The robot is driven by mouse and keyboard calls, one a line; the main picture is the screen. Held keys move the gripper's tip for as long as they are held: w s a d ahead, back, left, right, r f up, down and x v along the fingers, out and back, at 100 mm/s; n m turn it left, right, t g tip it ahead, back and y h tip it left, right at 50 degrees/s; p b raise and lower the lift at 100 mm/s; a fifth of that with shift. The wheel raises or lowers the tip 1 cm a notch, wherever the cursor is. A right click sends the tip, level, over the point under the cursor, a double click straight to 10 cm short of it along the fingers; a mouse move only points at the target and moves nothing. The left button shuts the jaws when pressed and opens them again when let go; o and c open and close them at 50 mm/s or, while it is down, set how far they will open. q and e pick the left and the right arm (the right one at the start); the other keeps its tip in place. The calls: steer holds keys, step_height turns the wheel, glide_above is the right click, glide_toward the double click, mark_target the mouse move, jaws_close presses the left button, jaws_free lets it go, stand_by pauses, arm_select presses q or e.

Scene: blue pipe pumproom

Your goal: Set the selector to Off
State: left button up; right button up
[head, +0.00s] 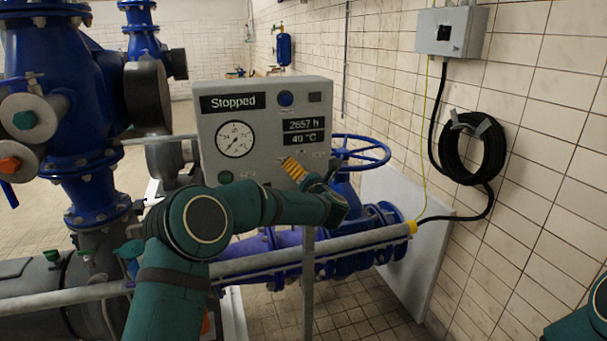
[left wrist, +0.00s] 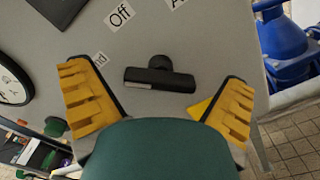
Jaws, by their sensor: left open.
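The selector (left wrist: 160,78) is a black knob with a bar handle on the grey panel face, seen in the left wrist view. Its bar lies nearly level there, with a white mark on its left half, towards the partly cut-off label ending in "nd" (left wrist: 100,60). The Off label (left wrist: 120,14) is above and left of the knob. My left gripper (left wrist: 157,75) is open, its yellow fingers either side of the bar with gaps. In the head view my left gripper (head: 296,168) is at the control box (head: 262,112) and covers the selector. My right gripper is out of view.
The display (head: 231,102) reads "Stopped". A round gauge (head: 235,139) and a green button (head: 225,177) are left of my gripper. A blue handwheel (head: 362,150) stands close on the right. A grey rail (head: 345,241) crosses in front of the box.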

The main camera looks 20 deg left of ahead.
arm_select(q)
steer(key=shift+w, duration=0.1)
steer(key=c, duration=1.2)
steer(key=shift+m+b, duration=0.4)
steer(key=shift+m, duration=3.9)
steer(key=shift+f, duration=0.1)
